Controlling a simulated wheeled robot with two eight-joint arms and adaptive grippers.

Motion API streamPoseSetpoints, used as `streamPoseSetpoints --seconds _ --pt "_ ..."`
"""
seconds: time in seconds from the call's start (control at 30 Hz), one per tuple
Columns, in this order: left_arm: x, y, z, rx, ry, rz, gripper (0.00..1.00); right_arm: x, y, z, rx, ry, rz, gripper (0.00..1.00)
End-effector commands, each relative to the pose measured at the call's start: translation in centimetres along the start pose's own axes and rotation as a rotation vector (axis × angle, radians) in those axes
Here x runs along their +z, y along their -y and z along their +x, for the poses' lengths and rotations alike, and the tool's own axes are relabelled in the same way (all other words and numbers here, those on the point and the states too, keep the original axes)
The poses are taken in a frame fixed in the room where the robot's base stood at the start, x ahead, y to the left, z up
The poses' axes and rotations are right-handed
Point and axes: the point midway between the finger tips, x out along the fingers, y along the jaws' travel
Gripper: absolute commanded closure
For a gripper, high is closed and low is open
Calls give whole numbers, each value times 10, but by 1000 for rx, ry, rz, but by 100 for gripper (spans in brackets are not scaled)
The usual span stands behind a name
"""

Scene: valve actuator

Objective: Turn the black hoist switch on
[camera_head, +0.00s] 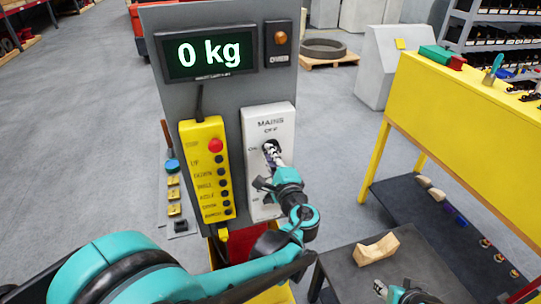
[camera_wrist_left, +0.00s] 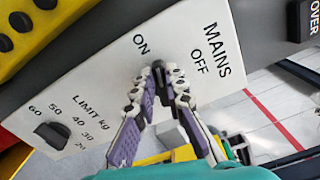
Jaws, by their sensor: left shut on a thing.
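The white mains panel (camera_head: 270,113) stands upright on the grey post, marked MAINS, ON and OFF. It also fills the left wrist view (camera_wrist_left: 105,60). My left gripper (camera_head: 271,152) reaches the panel's upper half. In the left wrist view its two fingertips (camera_wrist_left: 159,82) are shut on the black switch (camera_wrist_left: 158,68), between the ON and OFF labels. The fingers hide most of the switch, and its exact angle is hard to tell. My right gripper (camera_head: 393,291) shows only partly at the bottom edge, away from the panel; its jaws are unclear.
A yellow pendant (camera_head: 205,170) with a red button hangs left of the panel. A display (camera_head: 208,50) reads 0 kg above. A black limit knob (camera_wrist_left: 52,135) sits lower on the panel. A dark table (camera_head: 345,285) with a wooden block (camera_head: 376,249) stands at lower right.

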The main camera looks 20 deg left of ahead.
Motion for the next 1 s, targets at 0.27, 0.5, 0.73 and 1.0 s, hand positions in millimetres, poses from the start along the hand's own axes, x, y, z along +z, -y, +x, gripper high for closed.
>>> streamPoseSetpoints --seconds 0.27,0.5,0.73,1.0 --pt "0 -4 0 1 1 -142 100 3 0 4 0 0 0 60" --pt "0 -4 0 2 1 -192 100 4 0 5 0 0 0 60" --pt "0 -4 0 2 1 -201 100 4 0 5 0 0 0 60" --pt "0 -4 0 1 0 -200 72 4 0 5 0 0 0 60"
